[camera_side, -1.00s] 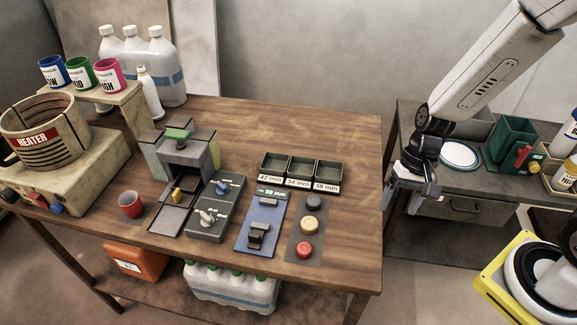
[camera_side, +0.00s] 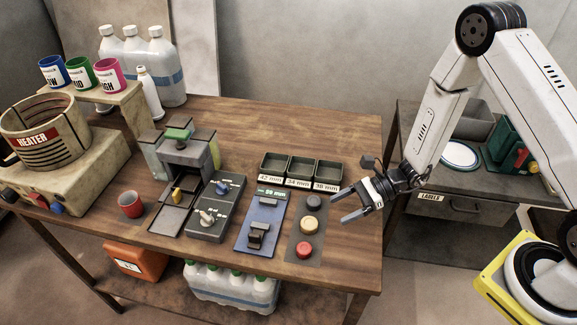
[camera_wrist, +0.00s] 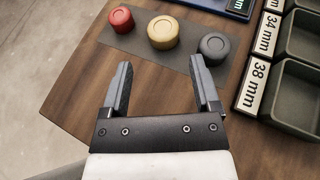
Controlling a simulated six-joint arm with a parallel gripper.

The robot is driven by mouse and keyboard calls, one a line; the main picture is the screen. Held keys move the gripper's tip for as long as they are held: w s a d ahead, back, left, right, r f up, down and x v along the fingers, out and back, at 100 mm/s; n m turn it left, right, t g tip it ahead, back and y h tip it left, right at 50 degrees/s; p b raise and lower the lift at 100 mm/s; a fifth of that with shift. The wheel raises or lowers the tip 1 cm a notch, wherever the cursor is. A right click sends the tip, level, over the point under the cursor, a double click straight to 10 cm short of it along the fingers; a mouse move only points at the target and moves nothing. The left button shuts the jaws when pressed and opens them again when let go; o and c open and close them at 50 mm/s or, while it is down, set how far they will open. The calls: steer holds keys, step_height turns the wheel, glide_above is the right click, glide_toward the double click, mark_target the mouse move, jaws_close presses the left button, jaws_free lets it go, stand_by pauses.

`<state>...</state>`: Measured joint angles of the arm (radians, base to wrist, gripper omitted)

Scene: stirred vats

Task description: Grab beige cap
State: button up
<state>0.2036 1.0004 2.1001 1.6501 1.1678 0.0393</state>
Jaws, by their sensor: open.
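The beige cap (camera_side: 309,225) is the middle one of three caps on a dark mat near the table's front right. In the wrist view the beige cap (camera_wrist: 163,31) lies ahead of my gripper (camera_wrist: 159,75), roughly between the lines of its two fingers but beyond their tips. The red cap (camera_side: 304,250) and the dark grey cap (camera_side: 313,202) are on either side of it. In the side view my gripper (camera_side: 337,208) is open and empty, above the table just right of the mat. It touches no cap.
Three dark bins (camera_side: 301,169) labelled 42, 34 and 38 mm stand behind the caps. A blue gauge plate (camera_side: 262,222) with dark blocks lies left of the mat (camera_side: 295,231). The table's (camera_side: 348,262) front right corner is clear.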

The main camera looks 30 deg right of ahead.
mark_target(314, 221)
steer(key=shift+w, duration=0.15)
steer(key=shift+f, duration=0.1)
steer(key=shift+x, duration=1.25)
steer(key=shift+x, duration=2.65)
steer(key=shift+d, duration=0.1)
steer(key=c, duration=1)
